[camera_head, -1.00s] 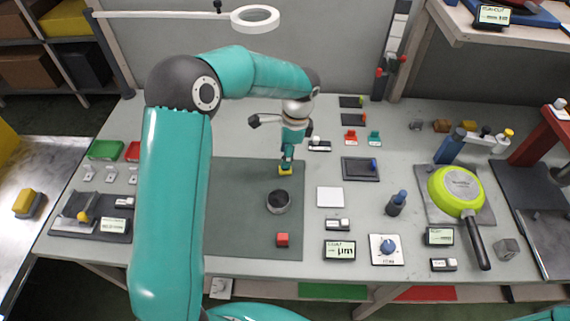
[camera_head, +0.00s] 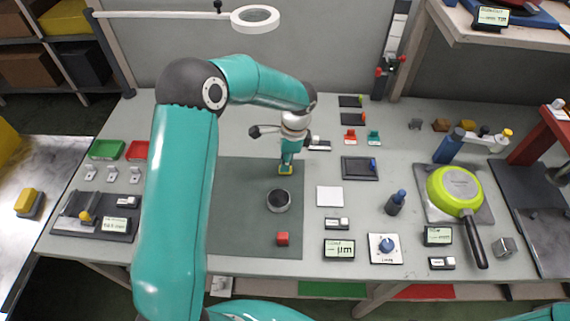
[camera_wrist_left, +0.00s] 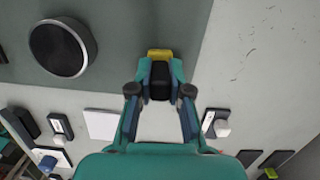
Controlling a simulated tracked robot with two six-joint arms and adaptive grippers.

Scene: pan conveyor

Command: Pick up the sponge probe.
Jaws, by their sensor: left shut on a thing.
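The sponge probe, a small yellow block with a dark upper part, is at the back right edge of the dark green mat in the head view (camera_head: 285,170). In the left wrist view the sponge probe (camera_wrist_left: 159,54) is between my fingers, yellow end outward. My left gripper (camera_head: 287,162) points down over it and is shut on its dark part; the gripper also shows in the left wrist view (camera_wrist_left: 160,92). I cannot tell whether the probe touches the mat. My right gripper is not in view.
A green pan (camera_head: 455,187) sits further right. A yellow block (camera_head: 27,199) lies at far left.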

